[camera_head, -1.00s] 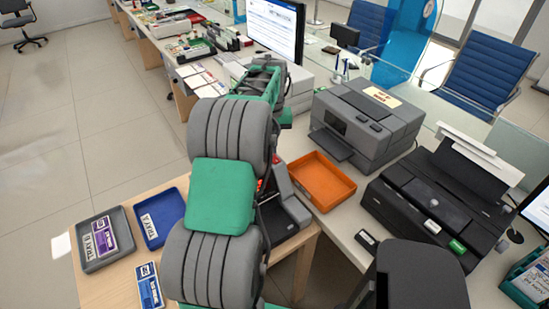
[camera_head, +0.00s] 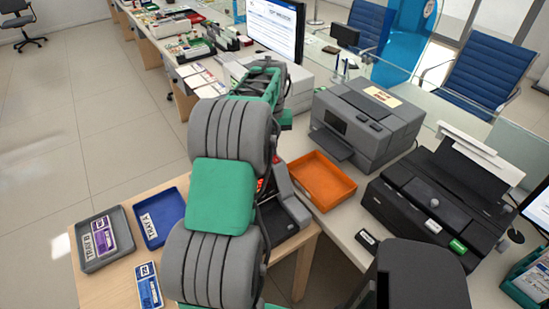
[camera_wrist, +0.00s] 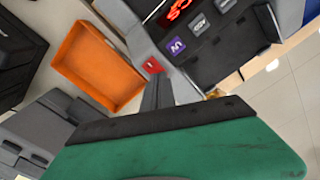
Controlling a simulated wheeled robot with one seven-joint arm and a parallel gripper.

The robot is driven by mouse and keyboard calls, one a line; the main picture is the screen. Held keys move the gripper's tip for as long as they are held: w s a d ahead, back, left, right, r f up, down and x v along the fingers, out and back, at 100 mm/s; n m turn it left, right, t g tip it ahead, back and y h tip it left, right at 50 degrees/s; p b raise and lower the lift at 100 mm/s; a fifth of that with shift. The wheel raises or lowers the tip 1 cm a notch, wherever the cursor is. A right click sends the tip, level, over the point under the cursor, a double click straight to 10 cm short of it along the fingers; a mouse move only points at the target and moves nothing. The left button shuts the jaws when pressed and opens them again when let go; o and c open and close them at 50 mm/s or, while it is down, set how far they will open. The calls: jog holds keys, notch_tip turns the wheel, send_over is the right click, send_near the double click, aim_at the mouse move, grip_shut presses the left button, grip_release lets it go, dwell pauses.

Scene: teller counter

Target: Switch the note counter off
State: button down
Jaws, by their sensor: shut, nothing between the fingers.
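The note counter (camera_head: 285,212) stands on the counter beside the orange tray, partly hidden behind my arm in the head view. In the wrist view the note counter (camera_wrist: 215,45) shows a lit red display (camera_wrist: 178,10), a purple key and grey keys. A small red switch (camera_wrist: 152,66) sits on its side near the orange tray. My gripper (camera_wrist: 156,82) is shut and empty, its fingertips just below the red switch in the picture. I cannot tell whether they touch it. My arm hides the gripper in the head view.
The orange tray (camera_head: 320,181) lies close to the note counter and also shows in the wrist view (camera_wrist: 98,66). A grey machine (camera_head: 367,124) and a black printer (camera_head: 435,205) stand to the right. A grey tray (camera_head: 88,265) and a blue tray (camera_head: 159,230) lie at the left.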

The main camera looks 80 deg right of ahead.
jog(key=shift+f+b, duration=0.3)
jog(key=shift+f, duration=0.4)
jog(key=shift+a, duration=0.1)
jog(key=shift+r+p, duration=2.5)
jog(key=shift+r, duration=1.05)
